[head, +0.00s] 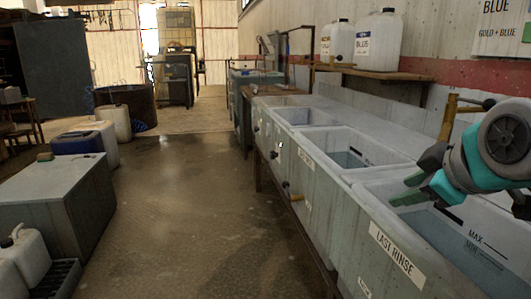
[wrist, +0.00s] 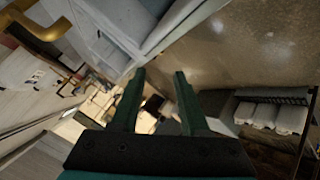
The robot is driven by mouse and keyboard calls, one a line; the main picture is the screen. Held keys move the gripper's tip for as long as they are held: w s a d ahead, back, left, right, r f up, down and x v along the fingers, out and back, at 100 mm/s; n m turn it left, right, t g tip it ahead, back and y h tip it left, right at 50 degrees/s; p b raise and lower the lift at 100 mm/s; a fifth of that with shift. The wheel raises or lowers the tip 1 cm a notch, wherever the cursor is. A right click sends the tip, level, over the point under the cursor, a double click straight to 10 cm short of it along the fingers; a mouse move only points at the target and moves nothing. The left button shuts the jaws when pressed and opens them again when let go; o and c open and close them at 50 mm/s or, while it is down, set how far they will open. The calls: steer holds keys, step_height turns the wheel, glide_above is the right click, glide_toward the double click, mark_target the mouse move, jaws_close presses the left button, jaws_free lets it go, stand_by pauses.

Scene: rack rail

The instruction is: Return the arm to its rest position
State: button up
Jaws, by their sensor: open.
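My gripper (head: 409,189) is at the right of the head view, above the near basin marked "LAST RINSE" (head: 398,253). Its two green fingers point left, and a grey and teal wrist is behind them. In the wrist view, the two fingers of my gripper (wrist: 160,78) stand apart with nothing between them. The gripper is open and empty. Part of my arm is cut off by the right edge of the head view.
A row of basins (head: 345,150) runs along the right wall. A brass tap (head: 447,118) stands close to my wrist. White jugs (head: 378,36) sit on a wall shelf (head: 375,73). A grey box (head: 60,195) and several containers stand at left. The middle floor (head: 195,190) is clear.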

steer(key=s+a+f+m+g, duration=0.1)
steer(key=a+f+g, duration=0.15)
steer(key=f, duration=0.35)
steer(key=s+a+f+m+g, duration=0.1)
steer(key=s+a+f, duration=0.1)
steer(key=a+f, duration=0.25)
steer(key=s+a+f+m+g, duration=0.2)
steer(key=s+f+m+g, duration=0.1)
steer(key=s+f, duration=0.5)
steer(key=s+a+f+m+g, duration=0.2)
steer(key=s+f+g, duration=0.3)
steer(key=s+f, duration=0.3)
step_height(320, 180, down, 3)
steer(key=shift+f+m, duration=0.2)
steer(key=shift+m, duration=0.7)
